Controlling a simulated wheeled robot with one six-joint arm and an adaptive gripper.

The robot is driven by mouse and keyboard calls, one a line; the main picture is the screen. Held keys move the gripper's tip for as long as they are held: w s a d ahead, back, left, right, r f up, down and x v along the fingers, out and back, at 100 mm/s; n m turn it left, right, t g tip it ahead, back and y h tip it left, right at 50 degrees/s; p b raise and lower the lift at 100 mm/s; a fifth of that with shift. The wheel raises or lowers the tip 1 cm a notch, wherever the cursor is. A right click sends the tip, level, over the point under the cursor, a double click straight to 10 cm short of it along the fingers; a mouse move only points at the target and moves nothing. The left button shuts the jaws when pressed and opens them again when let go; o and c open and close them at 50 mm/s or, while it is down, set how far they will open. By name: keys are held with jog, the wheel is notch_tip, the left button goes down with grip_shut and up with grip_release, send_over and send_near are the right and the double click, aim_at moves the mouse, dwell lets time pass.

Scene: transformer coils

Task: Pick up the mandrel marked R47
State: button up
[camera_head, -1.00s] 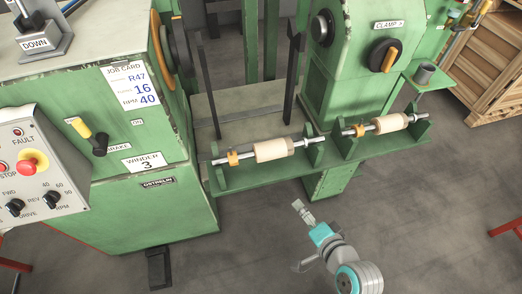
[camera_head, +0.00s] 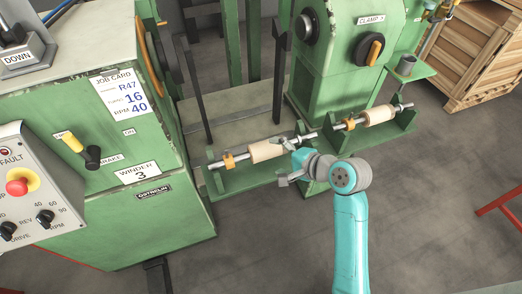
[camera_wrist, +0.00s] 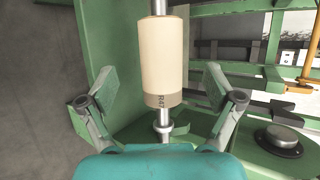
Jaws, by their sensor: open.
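Two pale cylindrical mandrels on steel shafts lie in green cradles on the winder's front shelf. The left mandrel (camera_head: 266,152) and the right mandrel (camera_head: 378,115) each have an orange collar at the left. Their marks cannot be read in the head view. My gripper (camera_head: 284,164) is beside the right end of the left mandrel. In the wrist view my gripper (camera_wrist: 159,82) is open, its fingers apart on either side of a mandrel (camera_wrist: 163,50).
The green shelf (camera_head: 245,184) and its upright cradle ends are close around the mandrels. The job card (camera_head: 124,94) on the winder reads R47, 16 and 40. A wooden crate (camera_head: 490,65) stands at the back right.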

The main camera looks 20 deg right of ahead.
aim_at(262, 151)
jog(key=shift+d+x, duration=0.1)
jog(key=shift+x, duration=1.85)
jog(key=shift+d+x, duration=0.15)
jog(key=shift+x, duration=1.85)
jog(key=shift+w, duration=0.1)
jog(key=shift+c, duration=0.2)
